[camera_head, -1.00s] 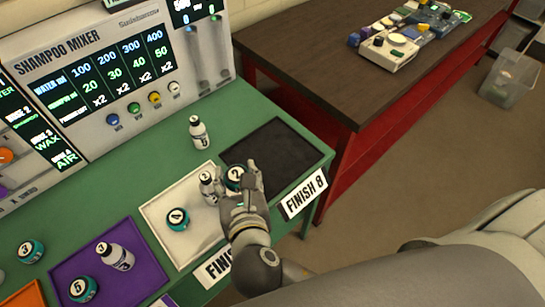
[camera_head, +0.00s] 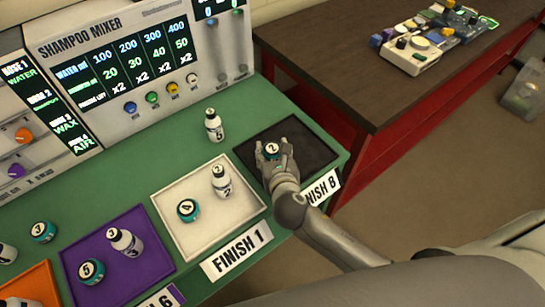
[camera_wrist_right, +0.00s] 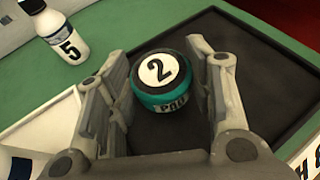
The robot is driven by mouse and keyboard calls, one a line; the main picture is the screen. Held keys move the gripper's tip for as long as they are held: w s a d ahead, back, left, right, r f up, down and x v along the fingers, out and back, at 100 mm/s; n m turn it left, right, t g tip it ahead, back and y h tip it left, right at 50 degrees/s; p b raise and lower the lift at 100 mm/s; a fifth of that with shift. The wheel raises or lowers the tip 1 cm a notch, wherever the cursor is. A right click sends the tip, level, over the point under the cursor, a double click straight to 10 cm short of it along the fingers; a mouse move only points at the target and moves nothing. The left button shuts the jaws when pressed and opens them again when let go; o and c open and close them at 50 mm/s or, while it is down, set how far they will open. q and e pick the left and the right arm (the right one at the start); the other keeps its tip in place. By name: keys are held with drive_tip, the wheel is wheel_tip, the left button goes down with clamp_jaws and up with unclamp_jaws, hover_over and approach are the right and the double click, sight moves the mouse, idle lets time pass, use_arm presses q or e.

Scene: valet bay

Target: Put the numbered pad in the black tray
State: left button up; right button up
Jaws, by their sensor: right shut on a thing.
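The black tray (camera_head: 315,150) lies on the green table behind the "FINISH 8" label. The gripper and pad are over the left part of this tray. In the wrist view the tray (camera_wrist_right: 255,60) shows below the pad; I cannot tell whether the pad touches it. My left gripper is not in view.
A white bottle "5" (camera_head: 213,125) stands just left of the black tray. The white tray (camera_head: 225,215) holds a bottle (camera_head: 221,182) and pad "4" (camera_head: 188,210). A purple tray (camera_head: 150,262) is further left. The shampoo mixer (camera_head: 90,50) stands behind.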

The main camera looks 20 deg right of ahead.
drive_tip(key=shift+s+a+f, duration=0.1)
drive_tip(key=shift+f, duration=1.1)
drive_tip(key=shift+f, duration=0.1)
drive_tip(key=o, duration=0.8)
drive_tip(key=shift+o, duration=0.2)
drive_tip(key=v, duration=1.2)
